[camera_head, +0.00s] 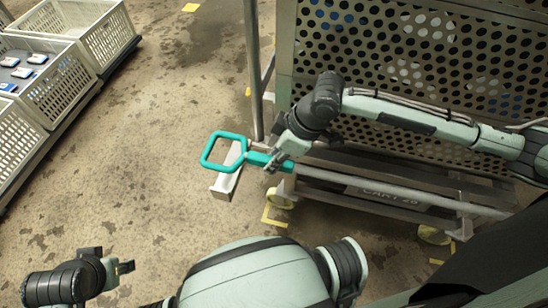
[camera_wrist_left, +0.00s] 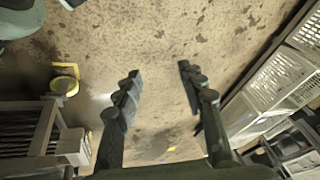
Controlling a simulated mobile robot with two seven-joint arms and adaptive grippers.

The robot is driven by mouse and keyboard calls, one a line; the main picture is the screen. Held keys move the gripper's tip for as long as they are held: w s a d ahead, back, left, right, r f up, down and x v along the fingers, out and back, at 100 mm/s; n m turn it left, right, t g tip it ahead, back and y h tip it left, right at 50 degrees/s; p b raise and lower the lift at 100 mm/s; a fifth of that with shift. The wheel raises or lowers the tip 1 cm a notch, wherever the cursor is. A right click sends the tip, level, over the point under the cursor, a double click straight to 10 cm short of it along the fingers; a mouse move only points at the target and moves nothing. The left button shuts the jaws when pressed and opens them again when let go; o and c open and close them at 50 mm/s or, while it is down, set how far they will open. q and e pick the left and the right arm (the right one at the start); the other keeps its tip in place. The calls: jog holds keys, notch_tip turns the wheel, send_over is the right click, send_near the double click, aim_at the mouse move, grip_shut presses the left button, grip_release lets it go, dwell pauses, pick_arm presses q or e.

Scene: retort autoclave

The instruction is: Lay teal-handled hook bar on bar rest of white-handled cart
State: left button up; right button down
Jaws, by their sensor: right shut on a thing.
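The teal-handled hook bar (camera_head: 222,134) shows in the head view with its teal loop to the left, beside the cart's lower frame. My right gripper (camera_head: 273,161) is shut on the teal shank behind the loop. A pale grey rod runs right from there along the cart; I cannot tell whether it is all the hook bar. A white angled bracket (camera_head: 226,183) lies below the loop; whether they touch is unclear. The cart (camera_head: 385,190) carries a plate reading CART 20. My left gripper (camera_head: 112,262) is open and empty at lower left; its spread fingers also show in the left wrist view (camera_wrist_left: 160,78).
White perforated crates (camera_head: 62,82) with small blue-and-white packs stand on a rack at upper left. A perforated metal panel (camera_head: 400,60) rises above the cart, with an upright post (camera_head: 253,70) at its left. Yellow casters (camera_head: 280,199) are below. The stained floor between is clear.

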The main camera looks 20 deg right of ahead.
jog(key=shift+w+f+b, duration=0.1)
jog(key=shift+f+b, duration=0.75)
jog(key=shift+b, duration=0.2)
jog(key=shift+f, duration=0.15)
jog(key=shift+f+b, duration=0.3)
jog(key=shift+b, duration=0.35)
jog(key=shift+f+b, duration=0.3)
jog(key=shift+b, duration=0.1)
jog(key=shift+f+b, duration=0.3)
jog(key=shift+b, duration=0.1)
pick_arm(q)
jog(key=w+d+r+m+t+h, duration=0.1)
jog(key=w+d+r+t+h, duration=0.1)
jog(key=w+d+r+t, duration=0.3)
jog(key=w+d+r+t+h, duration=0.3)
jog(key=w+d+r+t, duration=0.3)
jog(key=d+r, duration=0.3)
jog(key=shift+w+d+r+m+b, duration=0.2)
jog(key=shift+w+r+m+b, duration=0.25)
jog(key=shift+r, duration=0.8)
pick_arm(e)
jog(key=shift+a+f, duration=0.1)
jog(key=shift+f, duration=2.05)
pick_arm(q)
jog(key=shift+h, duration=0.3)
pick_arm(e)
jog(key=shift+f, duration=0.1)
